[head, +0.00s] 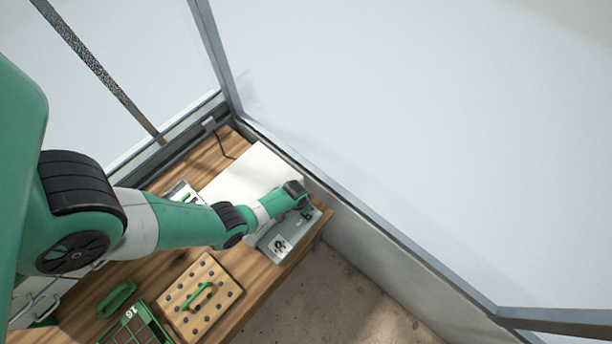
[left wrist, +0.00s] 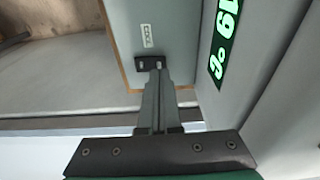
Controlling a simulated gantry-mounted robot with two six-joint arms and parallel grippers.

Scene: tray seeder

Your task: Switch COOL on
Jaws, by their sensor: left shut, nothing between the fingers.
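The COOL label (left wrist: 147,36) is on a grey panel in the left wrist view. Beside it is a small dark switch plate (left wrist: 141,66); its lever is hidden or cannot be made out. My left gripper (left wrist: 157,72) is shut and empty, its fingertips at the plate and partly covering it. I cannot tell whether they touch the switch. In the head view my left arm reaches over the bench to the grey control box (head: 277,243), with its hand (head: 304,207) over the box's far right end. My right gripper is not in view.
A green-lit display (left wrist: 225,42) reads 19 °C close to the fingers. On the wooden bench (head: 252,283) are a drilled wooden board (head: 182,310) with a green handle, a green tray (head: 131,327) and a white sheet (head: 262,168). Glass walls stand behind.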

